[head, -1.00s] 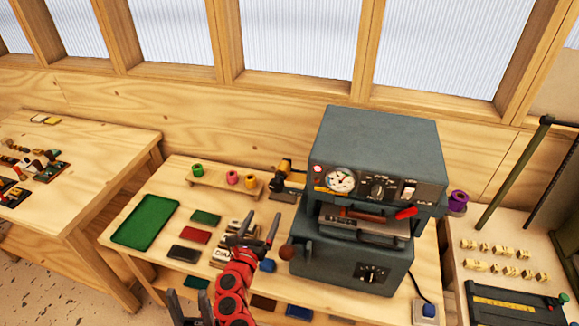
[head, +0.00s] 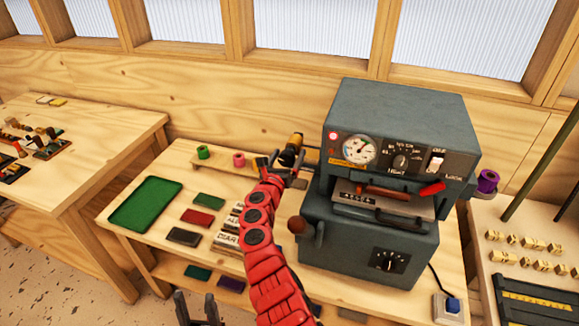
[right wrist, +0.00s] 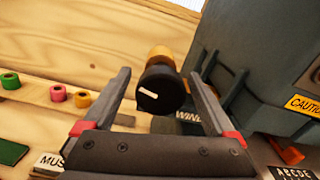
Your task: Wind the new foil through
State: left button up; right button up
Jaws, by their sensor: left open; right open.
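A gold roll (head: 294,142) with a black knob (head: 287,159) sits on the left side of the grey press (head: 400,130). In the right wrist view, the knob (right wrist: 160,90) faces me, with gold (right wrist: 160,54) behind it and a partly hidden "WIN…" label (right wrist: 189,118). My right gripper (head: 277,162) is open, its fingers either side of the knob, apart from it in the wrist view. My left gripper (head: 198,308) is open and empty at the bottom edge. A purple roll (head: 488,181) is on the press's right side.
Green (right wrist: 10,80), pink (right wrist: 57,93) and orange (right wrist: 82,99) rolls stand on a wooden rack. A green tray (head: 146,204), coloured blocks and lettered plates lie left of the press. A lever with a brown ball (head: 296,224) sticks out beside my right arm.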

jog(key=shift+w+d+b, duration=0.2)
jog(key=shift+w+b, duration=0.35)
jog(key=shift+w, duration=0.05)
jog(key=c, duration=1.4)
